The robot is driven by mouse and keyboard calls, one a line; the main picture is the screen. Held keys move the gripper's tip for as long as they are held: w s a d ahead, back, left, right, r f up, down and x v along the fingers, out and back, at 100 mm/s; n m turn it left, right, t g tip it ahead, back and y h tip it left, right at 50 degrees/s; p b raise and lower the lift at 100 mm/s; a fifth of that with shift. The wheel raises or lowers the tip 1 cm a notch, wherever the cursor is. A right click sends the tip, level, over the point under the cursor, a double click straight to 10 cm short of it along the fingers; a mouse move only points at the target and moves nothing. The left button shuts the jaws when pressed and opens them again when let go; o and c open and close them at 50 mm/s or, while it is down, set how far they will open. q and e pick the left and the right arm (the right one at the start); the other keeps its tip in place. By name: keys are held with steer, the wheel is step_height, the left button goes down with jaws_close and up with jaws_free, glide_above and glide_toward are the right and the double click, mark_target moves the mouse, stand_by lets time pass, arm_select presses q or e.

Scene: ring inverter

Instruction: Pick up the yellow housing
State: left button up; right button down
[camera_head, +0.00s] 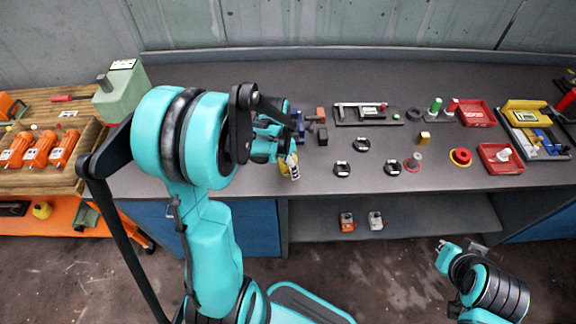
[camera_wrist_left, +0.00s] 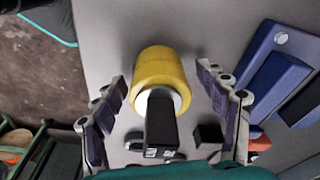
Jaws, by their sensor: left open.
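The yellow housing (camera_wrist_left: 160,72) is a rounded cylinder with a white ring and a black block at its near end in the left wrist view. It lies between the two spread fingers of my left gripper (camera_wrist_left: 163,80), with gaps visible on both sides. In the head view the housing (camera_head: 289,167) is at the front edge of the grey bench, partly hidden by my left gripper (camera_head: 284,152), which is over it. My left gripper is open. My right gripper (camera_head: 460,250) is low in front of the bench at the right, its fingers unclear.
The grey bench (camera_head: 330,85) holds several small black parts (camera_head: 361,145), red trays (camera_head: 476,112) and a tool tray (camera_head: 368,113) to the right. Blue blocks (camera_wrist_left: 275,80) are right of the gripper in the wrist view. A wooden table (camera_head: 88,153) with orange tools stands left.

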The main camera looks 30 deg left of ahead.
arm_select(q)
steer(key=c, duration=1.5)
steer(key=shift+r, duration=0.2)
